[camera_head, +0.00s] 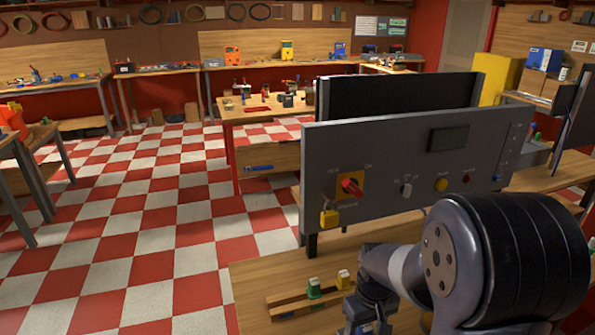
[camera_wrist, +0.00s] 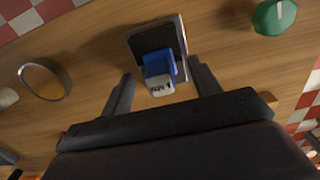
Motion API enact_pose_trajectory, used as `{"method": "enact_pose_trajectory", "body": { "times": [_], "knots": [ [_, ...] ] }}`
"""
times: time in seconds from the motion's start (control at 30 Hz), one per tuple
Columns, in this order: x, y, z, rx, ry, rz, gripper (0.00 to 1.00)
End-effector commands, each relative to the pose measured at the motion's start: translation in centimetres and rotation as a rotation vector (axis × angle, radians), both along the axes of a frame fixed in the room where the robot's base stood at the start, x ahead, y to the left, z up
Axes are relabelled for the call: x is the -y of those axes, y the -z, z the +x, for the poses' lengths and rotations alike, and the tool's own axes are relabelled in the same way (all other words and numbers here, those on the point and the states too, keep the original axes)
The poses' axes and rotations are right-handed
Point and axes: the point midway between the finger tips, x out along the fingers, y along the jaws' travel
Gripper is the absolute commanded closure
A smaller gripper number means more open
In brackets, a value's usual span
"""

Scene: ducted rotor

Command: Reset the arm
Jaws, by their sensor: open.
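My gripper (camera_wrist: 162,73) is open in the wrist view, with its two dark fingers spread apart. A blue piece with a white, lettered front (camera_wrist: 160,72) shows between the fingers, on a dark pad with a pale frame (camera_wrist: 176,28). I cannot tell whether the fingers touch it. In the head view my arm reaches down to the wooden bench (camera_head: 262,275) at lower right, and its end is partly cut off.
A grey control panel (camera_head: 400,165) with a red knob and yellow padlock (camera_head: 329,218) stands behind my arm. A wooden rack with green (camera_head: 314,287) and yellow pieces lies left of it. In the wrist view, a dark ring (camera_wrist: 45,79) and green knob (camera_wrist: 273,16) flank the gripper. Checkered floor is open at left.

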Motion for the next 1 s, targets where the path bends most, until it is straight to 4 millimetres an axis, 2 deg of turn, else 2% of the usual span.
{"method": "enact_pose_trajectory", "body": {
  "times": [0.03, 0.43, 0.6, 1.0],
  "knots": [
    [0.0, -1.4, 0.0, 0.000, 0.000, 0.000, 0.41],
    [0.0, -6.4, 0.0, 0.000, 0.000, 0.000, 0.41],
    [0.0, -7.1, 0.0, -0.001, 0.000, 0.000, 0.41],
    [0.0, -7.2, 0.0, -0.001, 0.001, 0.001, 0.41]
  ]
}}
